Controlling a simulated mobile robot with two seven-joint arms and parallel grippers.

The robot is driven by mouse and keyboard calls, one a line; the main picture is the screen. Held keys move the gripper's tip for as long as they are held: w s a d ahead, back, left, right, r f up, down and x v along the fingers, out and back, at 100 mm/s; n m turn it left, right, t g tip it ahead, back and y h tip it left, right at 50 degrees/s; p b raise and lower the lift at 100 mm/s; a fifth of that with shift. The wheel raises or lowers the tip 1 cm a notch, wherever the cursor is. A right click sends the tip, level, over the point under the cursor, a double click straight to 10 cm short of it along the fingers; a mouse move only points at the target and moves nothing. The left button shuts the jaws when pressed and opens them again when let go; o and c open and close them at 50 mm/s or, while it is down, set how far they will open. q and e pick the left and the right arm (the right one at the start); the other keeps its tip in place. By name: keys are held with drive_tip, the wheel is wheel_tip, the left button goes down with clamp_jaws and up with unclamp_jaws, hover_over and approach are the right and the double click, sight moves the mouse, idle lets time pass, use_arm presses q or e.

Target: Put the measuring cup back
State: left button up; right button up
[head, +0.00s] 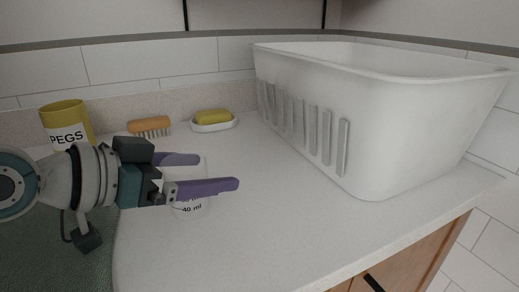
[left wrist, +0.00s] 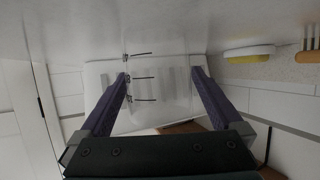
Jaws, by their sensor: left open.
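The measuring cup (head: 190,207) is clear, with dark markings reading "40 ml", and stands on the counter. My left gripper (head: 219,171) is open, its two purple fingers on either side of the cup. In the left wrist view the see-through cup (left wrist: 152,88) shows its dark graduation lines between the spread fingers. I cannot tell whether either finger touches it. Part of the cup is hidden behind the near finger in the head view. My right gripper is not in view.
A large white basket (head: 420,120) stands at the right of the counter (head: 270,225). A yellow PEGS tin (head: 66,112), an orange brush (head: 149,124) and a yellow soap (head: 213,116) on a white dish (head: 228,126) line the back. The counter between cup and basket is clear.

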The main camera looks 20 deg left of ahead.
use_arm(q)
drive_tip(key=p+v, duration=0.5)
drive_tip(key=v, duration=0.5)
drive_tip(key=shift+s+r, duration=0.1)
drive_tip(key=shift+r, duration=0.05)
drive_tip(key=shift+s+a+r+p, duration=0.2)
drive_tip(key=shift+s+p, duration=0.2)
drive_tip(key=shift+s, duration=0.15)
